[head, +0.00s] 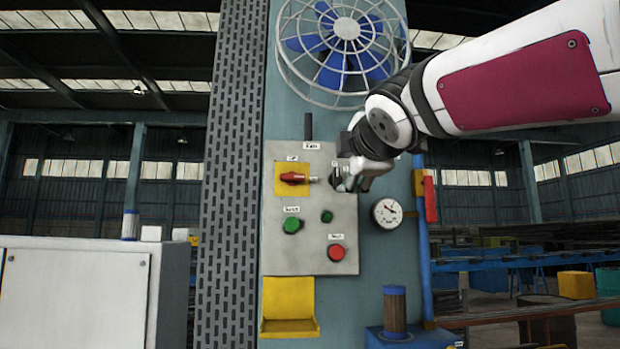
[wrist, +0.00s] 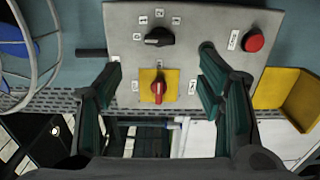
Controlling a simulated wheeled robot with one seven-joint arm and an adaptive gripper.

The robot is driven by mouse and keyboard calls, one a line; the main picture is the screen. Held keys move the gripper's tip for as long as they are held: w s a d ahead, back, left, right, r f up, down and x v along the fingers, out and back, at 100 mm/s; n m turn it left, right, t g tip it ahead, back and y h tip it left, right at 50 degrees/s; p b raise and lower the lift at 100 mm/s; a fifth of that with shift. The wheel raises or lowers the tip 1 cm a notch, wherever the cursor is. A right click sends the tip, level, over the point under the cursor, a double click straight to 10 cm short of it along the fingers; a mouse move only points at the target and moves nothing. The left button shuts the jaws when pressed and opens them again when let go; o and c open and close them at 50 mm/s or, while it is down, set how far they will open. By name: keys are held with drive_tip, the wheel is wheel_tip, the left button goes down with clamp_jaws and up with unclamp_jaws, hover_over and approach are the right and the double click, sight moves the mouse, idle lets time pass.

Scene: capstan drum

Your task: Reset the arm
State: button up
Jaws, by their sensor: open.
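My gripper (head: 345,178) is in front of the upper right part of the grey control panel (head: 308,262). In the wrist view its fingers (wrist: 160,72) are spread wide with nothing held between them. A red rotary switch on a yellow plate (head: 292,178) is just left of the gripper; in the wrist view the red switch (wrist: 158,87) shows between the fingers. A black selector knob (wrist: 159,37) is beyond them. A red button (head: 337,252) and a green button (head: 292,225) are lower on the panel. My gripper hides part of the panel's upper right in the head view.
A caged blue fan (head: 345,45) is above the panel. A round gauge (head: 387,213) and a red-handled lever (head: 430,197) are to the right. A yellow bin (head: 289,307) is below. A perforated column (head: 230,190) and a white cabinet (head: 75,295) are left.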

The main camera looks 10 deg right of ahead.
drive_tip(key=shift+s, duration=0.1)
idle(0.5)
drive_tip(key=s+d+f+m+g+b, duration=0.1)
drive_tip(key=s+d+f+m+g, duration=0.15)
drive_tip(key=f, duration=0.55)
drive_tip(key=s+d+f+m+g+h+b, duration=0.15)
drive_tip(key=f+m, duration=0.25)
drive_tip(key=f, duration=0.4)
drive_tip(key=s+d+f+m+g, duration=0.2)
drive_tip(key=s+f+m, duration=0.1)
drive_tip(key=f, duration=0.4)
drive_tip(key=s+f+m+g, duration=0.2)
drive_tip(key=s+f, duration=0.3)
drive_tip(key=f, duration=0.3)
drive_tip(key=s+f+m+g+y+b, duration=0.1)
drive_tip(key=s+f+m+g, duration=0.1)
drive_tip(key=s+f, duration=0.3)
drive_tip(key=s+f+m+g+b, duration=0.1)
drive_tip(key=s+f+m, duration=0.3)
drive_tip(key=f, duration=0.7)
drive_tip(key=shift+s+a+f+m+g, duration=0.35)
drive_tip(key=shift+s+a+g, duration=0.1)
drive_tip(key=shift+s+g, duration=0.35)
drive_tip(key=shift+r+y, duration=0.1)
drive_tip(key=shift+y, duration=0.15)
drive_tip(key=shift+c, duration=0.3)
